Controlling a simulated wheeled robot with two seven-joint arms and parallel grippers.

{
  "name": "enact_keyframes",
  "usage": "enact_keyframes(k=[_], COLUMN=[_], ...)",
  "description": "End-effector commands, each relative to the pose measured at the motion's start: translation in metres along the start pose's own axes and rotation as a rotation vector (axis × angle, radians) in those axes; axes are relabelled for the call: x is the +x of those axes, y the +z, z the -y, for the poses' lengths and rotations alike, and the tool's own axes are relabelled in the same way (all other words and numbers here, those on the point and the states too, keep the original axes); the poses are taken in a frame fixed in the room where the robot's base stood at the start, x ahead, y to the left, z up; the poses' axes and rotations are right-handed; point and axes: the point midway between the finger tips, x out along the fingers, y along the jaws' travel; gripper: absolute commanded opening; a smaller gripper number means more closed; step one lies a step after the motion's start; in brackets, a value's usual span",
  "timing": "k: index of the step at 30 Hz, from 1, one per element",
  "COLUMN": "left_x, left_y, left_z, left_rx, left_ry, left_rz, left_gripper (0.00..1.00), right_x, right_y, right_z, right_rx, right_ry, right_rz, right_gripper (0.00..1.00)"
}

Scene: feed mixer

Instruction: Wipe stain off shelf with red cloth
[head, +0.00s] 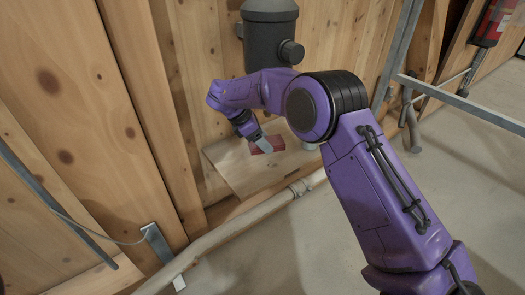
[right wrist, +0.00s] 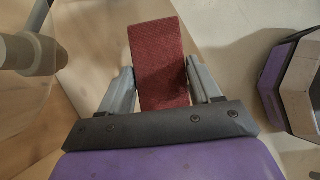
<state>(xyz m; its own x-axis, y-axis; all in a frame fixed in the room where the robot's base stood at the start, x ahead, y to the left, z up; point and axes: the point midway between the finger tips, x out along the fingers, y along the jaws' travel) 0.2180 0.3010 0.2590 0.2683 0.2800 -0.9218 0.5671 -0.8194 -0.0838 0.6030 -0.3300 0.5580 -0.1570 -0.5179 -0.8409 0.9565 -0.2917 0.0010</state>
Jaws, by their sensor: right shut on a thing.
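The red cloth (head: 268,145) is at the wooden shelf (head: 238,166) in the head view. My right gripper (head: 264,144) comes down over the shelf from above. In the right wrist view the red cloth (right wrist: 161,65) is a flat rectangular piece between the two grey fingers of my right gripper (right wrist: 163,85), which is shut on it. I cannot tell whether the cloth touches the shelf surface. No stain can be made out; the cloth and gripper cover part of the shelf. My left gripper is not in view.
A dark grey cylinder with a side knob (head: 268,35) hangs on the plank wall above the shelf. A pale pipe (head: 245,222) runs below the shelf's front. Metal rails (head: 460,103) stand at the right. Concrete floor (head: 350,235) is open in front.

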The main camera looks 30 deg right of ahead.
Motion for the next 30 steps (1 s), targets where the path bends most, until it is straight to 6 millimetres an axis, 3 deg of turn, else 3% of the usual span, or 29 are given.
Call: enact_keyframes(k=[8, 29, 30], left_x=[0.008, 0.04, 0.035], left_y=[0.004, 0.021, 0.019], left_z=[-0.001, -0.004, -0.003], left_rx=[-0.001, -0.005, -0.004], left_ry=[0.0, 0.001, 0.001], left_rz=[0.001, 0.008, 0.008], left_gripper=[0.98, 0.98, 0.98], right_x=[0.012, 0.068, 0.067], right_y=[-0.007, -0.043, -0.037], right_z=[-0.001, 0.0, -0.002], right_rx=[-0.009, -0.007, -0.006], right_ry=[0.005, 0.003, 0.003], right_rz=[-0.001, -0.001, -0.001], right_gripper=[0.39, 0.39, 0.39])
